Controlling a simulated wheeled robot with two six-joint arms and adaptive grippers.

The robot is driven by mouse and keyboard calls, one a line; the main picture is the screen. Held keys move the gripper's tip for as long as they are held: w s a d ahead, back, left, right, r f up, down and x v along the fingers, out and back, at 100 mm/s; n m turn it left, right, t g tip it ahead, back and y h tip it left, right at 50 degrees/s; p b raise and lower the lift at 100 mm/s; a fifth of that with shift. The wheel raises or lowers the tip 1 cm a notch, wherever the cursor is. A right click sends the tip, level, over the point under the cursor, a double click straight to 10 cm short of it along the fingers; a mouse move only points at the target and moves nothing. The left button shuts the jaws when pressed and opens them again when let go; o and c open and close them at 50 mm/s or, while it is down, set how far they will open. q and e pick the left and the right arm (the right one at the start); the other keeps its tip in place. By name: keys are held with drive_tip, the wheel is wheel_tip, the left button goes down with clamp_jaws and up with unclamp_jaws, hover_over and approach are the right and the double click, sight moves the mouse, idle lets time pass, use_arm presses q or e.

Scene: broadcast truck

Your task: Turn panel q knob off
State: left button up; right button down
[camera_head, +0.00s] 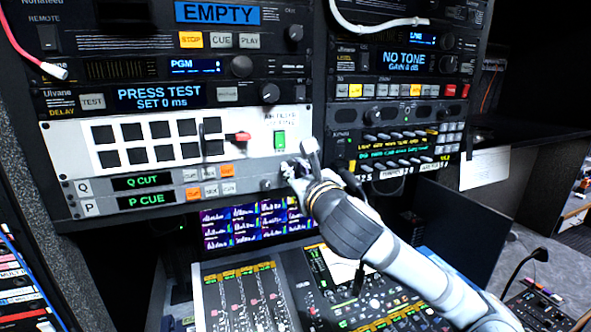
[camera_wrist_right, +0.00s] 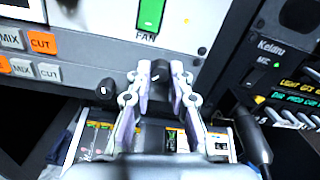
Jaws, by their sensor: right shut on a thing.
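The panel Q row (camera_head: 149,180) shows a green "Q CUT" display, with the panel P row (camera_head: 144,199) and its "P CUE" display just below. My right gripper (camera_head: 292,170) is at the right end of these rows. In the right wrist view its two fingers (camera_wrist_right: 160,78) are closed on either side of the small dark panel Q knob (camera_wrist_right: 159,68), below the green FAN switch (camera_wrist_right: 150,14). In the head view the gripper hides this knob. The lower panel P knob (camera_wrist_right: 105,88) is free, left of the fingers. My left gripper is not in view.
The green switch (camera_head: 280,139) and a red-tipped lever (camera_head: 238,137) stick out above the rows. A mixing console (camera_head: 245,300) lies below, and a monitor strip (camera_head: 245,224) sits between. A dark cable (camera_wrist_right: 252,140) hangs right of the fingers.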

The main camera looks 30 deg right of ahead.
drive_tip(key=shift+f, duration=0.15)
drive_tip(key=c, duration=1.3)
unclamp_jaws()
drive_tip(key=shift+o, duration=0.5)
